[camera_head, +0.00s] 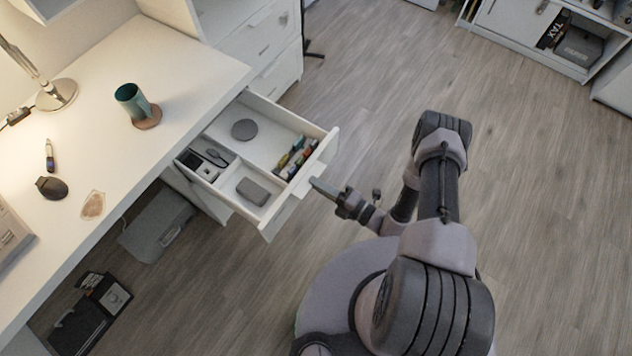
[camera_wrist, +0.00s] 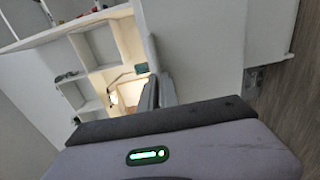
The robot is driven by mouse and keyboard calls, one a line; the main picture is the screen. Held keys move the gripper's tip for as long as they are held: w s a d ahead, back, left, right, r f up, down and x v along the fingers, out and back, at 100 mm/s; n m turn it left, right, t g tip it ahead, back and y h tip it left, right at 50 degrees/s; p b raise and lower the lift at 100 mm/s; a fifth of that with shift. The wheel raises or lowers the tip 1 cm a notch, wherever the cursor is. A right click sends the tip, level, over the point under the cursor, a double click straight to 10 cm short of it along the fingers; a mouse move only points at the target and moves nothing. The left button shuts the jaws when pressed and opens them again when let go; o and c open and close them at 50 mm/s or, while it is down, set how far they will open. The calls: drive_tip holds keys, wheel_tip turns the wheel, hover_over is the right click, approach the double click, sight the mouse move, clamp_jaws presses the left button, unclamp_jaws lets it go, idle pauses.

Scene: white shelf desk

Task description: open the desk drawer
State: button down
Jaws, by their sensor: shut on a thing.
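The desk drawer (camera_head: 232,168) is pulled out from under the white desk (camera_head: 190,75), with its inside in full view. It holds a round grey disc (camera_head: 244,129), a grey box-shaped thing (camera_head: 253,191), several small coloured items (camera_head: 296,157) and dark gadgets in a side compartment. My gripper (camera_head: 314,184) is at the outer side of the drawer front (camera_head: 309,180), shut on its handle. In the wrist view the gripper fingers (camera_wrist: 159,92) point at a pale surface; the exact contact on the handle is hard to see.
A green mug (camera_head: 128,99) on a brown coaster, a lamp (camera_head: 57,94) and small items stand on the desk. A drawer cabinet (camera_head: 262,45) stands behind. Grey boxes (camera_head: 157,225) lie under the desk. The wooden floor (camera_head: 372,70) right of the drawer is clear.

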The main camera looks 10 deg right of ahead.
drive_tip(key=c, duration=1.6)
unclamp_jaws()
drive_tip(key=p+v, duration=0.2)
drive_tip(key=v, duration=1.5)
drive_tip(key=shift+s+p, duration=0.2)
drive_tip(key=shift+p, duration=0.15)
drive_tip(key=shift+d, duration=0.15)
